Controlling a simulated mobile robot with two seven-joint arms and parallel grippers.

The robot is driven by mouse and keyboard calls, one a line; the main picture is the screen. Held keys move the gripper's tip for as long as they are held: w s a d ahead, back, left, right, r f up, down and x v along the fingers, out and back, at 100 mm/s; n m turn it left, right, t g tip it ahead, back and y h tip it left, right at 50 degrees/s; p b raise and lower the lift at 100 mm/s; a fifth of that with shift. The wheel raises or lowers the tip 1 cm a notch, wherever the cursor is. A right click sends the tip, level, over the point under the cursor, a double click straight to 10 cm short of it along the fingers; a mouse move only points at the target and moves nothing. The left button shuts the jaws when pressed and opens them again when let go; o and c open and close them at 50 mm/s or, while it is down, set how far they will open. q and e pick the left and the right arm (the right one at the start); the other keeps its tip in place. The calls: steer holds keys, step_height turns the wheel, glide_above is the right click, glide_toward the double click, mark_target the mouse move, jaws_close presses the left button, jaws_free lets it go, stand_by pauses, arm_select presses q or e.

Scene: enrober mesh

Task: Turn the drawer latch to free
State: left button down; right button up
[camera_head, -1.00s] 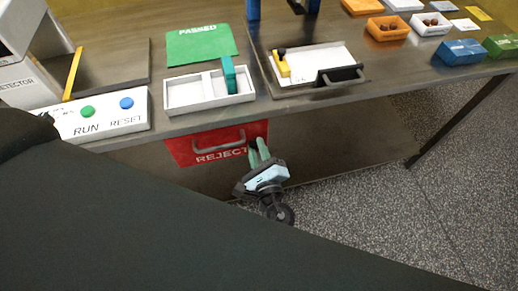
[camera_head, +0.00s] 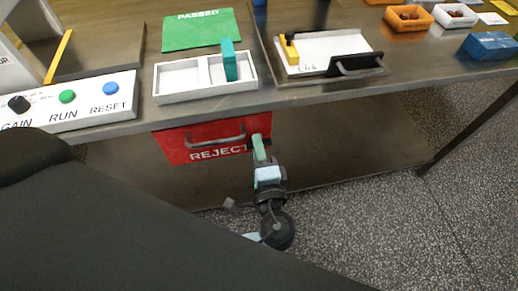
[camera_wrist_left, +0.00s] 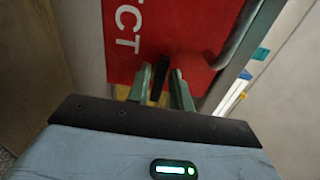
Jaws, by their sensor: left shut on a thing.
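The red REJECT drawer (camera_head: 178,148) with its grey handle (camera_head: 215,140) is under the bench and looks closed. My left gripper (camera_head: 260,148) is at the right end of the drawer front, below the bench edge, with its green fingers seen nearly edge-on. In the left wrist view the gripper (camera_wrist_left: 164,84) is shut on a small dark piece, the drawer latch (camera_wrist_left: 158,82), in front of the red drawer face (camera_wrist_left: 180,25). In the head view the latch is hidden by the fingers. How far the latch is turned I cannot tell. My right gripper is out of view.
Above, on the bench, are a button panel (camera_head: 90,112), a white two-part tray (camera_head: 180,97) with a teal piece, a green PASSED mat (camera_head: 170,35) and a white tray with a black handle (camera_head: 355,66).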

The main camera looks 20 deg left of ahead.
arm_select(q)
steer(key=shift+n, duration=0.3)
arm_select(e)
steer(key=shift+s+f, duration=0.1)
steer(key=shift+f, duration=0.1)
arm_select(q)
steer(key=c, duration=1.5)
jaws_free()
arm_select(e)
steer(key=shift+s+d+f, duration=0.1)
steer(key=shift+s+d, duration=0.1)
